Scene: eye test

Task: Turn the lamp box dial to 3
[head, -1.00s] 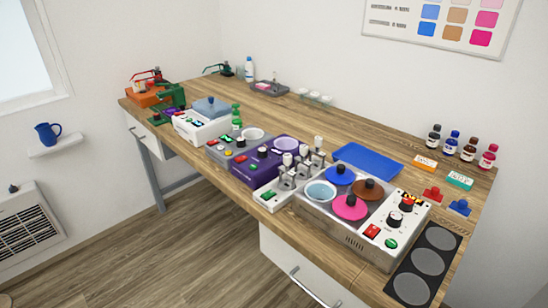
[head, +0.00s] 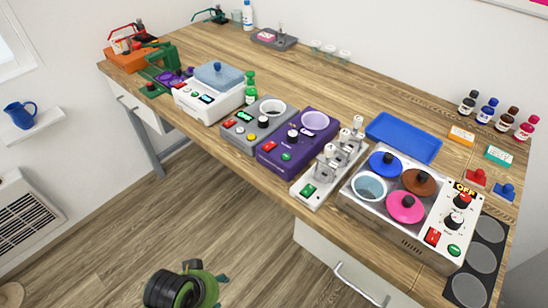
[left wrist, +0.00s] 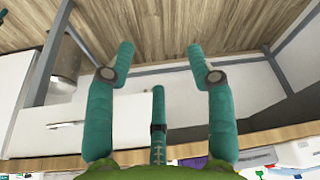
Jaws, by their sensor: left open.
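No label that reads as lamp box shows, so I cannot tell which unit it is. The dial settings are too small to read. My left gripper (head: 212,280) is low at the bottom of the head view, over the floor in front of the bench. In the left wrist view its teal fingers (left wrist: 163,60) are apart, with nothing between them.
A white box with a blue-grey lid (head: 216,75), a white rack (head: 318,186) of small clear holders and a blue tray (head: 404,138) share the wooden bench (head: 350,90). Small bottles (head: 487,110) stand at the right back. Drawers (head: 330,262) hang under the front edge.

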